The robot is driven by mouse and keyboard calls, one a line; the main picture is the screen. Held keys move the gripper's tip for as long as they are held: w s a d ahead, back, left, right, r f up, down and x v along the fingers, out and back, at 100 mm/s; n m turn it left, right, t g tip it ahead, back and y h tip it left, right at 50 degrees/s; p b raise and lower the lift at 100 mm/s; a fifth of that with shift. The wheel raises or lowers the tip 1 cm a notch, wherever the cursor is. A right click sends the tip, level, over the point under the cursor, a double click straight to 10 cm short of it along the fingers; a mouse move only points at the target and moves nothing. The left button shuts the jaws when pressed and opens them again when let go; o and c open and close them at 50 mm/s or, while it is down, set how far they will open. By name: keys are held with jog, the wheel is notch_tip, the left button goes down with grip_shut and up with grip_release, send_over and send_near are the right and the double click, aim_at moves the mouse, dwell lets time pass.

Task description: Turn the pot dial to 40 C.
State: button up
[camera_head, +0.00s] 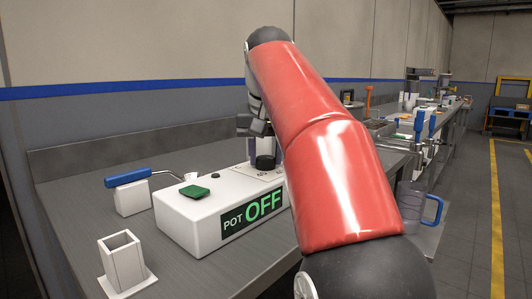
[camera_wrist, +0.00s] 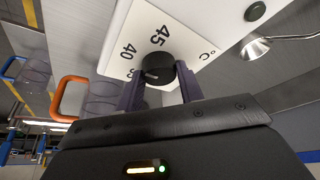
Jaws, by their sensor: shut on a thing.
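In the wrist view the dial (camera_wrist: 160,66) is next to the printed numbers 40 and 45 and a °C mark. A light pointer mark on the dial faces the lower left, on the side of 40 away from 45; its exact reading is unclear. My gripper (camera_wrist: 162,82) is shut on the dial, one finger on each side. In the head view my red arm partly hides it.
An empty white square holder (camera_head: 122,258) stands in front. A jug with a blue handle (camera_head: 412,205) is right of my arm.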

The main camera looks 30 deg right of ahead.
dwell(0.3)
jog(key=o, duration=1)
jog(key=v, duration=0.6)
jog(key=shift+a+r, duration=0.1)
jog(key=shift+r, duration=0.2)
jog(key=shift+s+r, duration=0.25)
jog(key=shift+r, duration=0.3)
